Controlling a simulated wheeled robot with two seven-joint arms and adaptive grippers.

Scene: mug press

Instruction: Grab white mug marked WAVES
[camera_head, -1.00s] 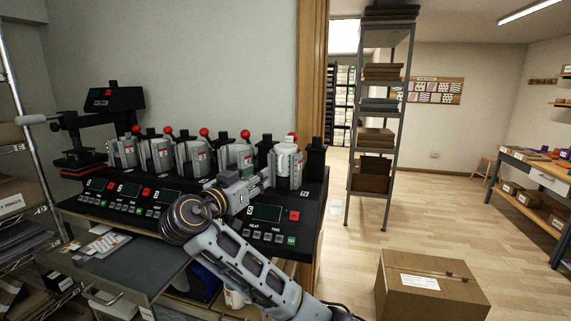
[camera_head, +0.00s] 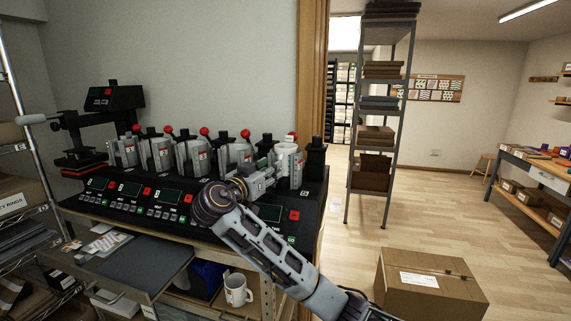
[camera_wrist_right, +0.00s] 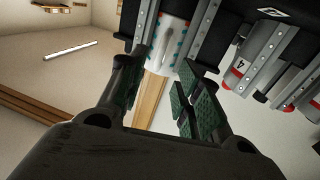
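A white mug (camera_head: 286,150) shows at the rightmost press of the black row. In the right wrist view the same white cylinder (camera_wrist_right: 170,38) has teal and reddish marks along its sides and dark press parts on both sides. I cannot read a word on it. My right gripper (camera_head: 268,168) is just in front of and left of that mug. In the right wrist view its fingers (camera_wrist_right: 157,92) are apart with nothing between them, and the mug lies beyond the tips. Another white mug (camera_head: 237,290) stands on the shelf below, its marking too small to read. My left gripper is out of view.
Several grey presses with red-knobbed levers (camera_head: 193,155) stand left of my gripper. Control panels (camera_head: 130,195) run along the front. A grey pull-out tray (camera_head: 130,268) lies below left. A cardboard box (camera_head: 428,290) stands on the open floor to the right.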

